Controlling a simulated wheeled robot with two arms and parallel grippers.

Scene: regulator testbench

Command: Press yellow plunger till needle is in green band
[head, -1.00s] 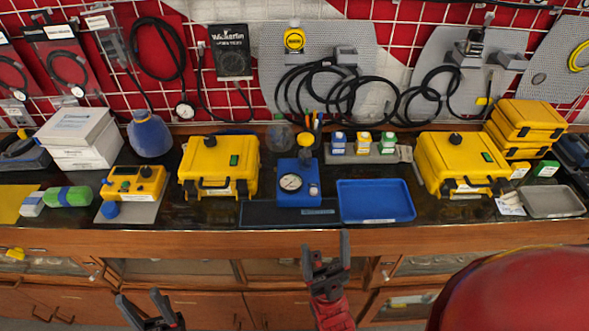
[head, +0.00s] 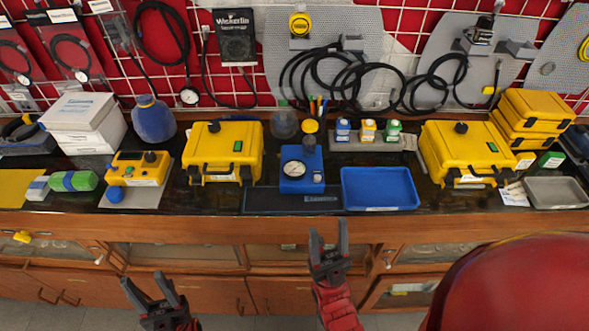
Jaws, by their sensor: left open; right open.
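The blue regulator box (head: 302,178) stands on the dark bench near the middle, with a round white gauge (head: 293,169) on its front. The needle and any green band are too small to read. A yellow plunger cap (head: 310,126) shows at the back of the box, above a dark knob. My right gripper (head: 328,236) is open and empty in front of the bench edge, below the regulator in the picture. My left gripper (head: 149,287) is open and empty, low in front of the cabinets. Neither gripper touches anything.
A blue tray (head: 379,189) lies right of the regulator. Yellow cases stand left (head: 223,152) and right (head: 464,153). A yellow meter (head: 137,168) sits further left. Small capped bottles (head: 367,131) stand behind the tray. The wooden bench edge (head: 230,227) lies between grippers and regulator.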

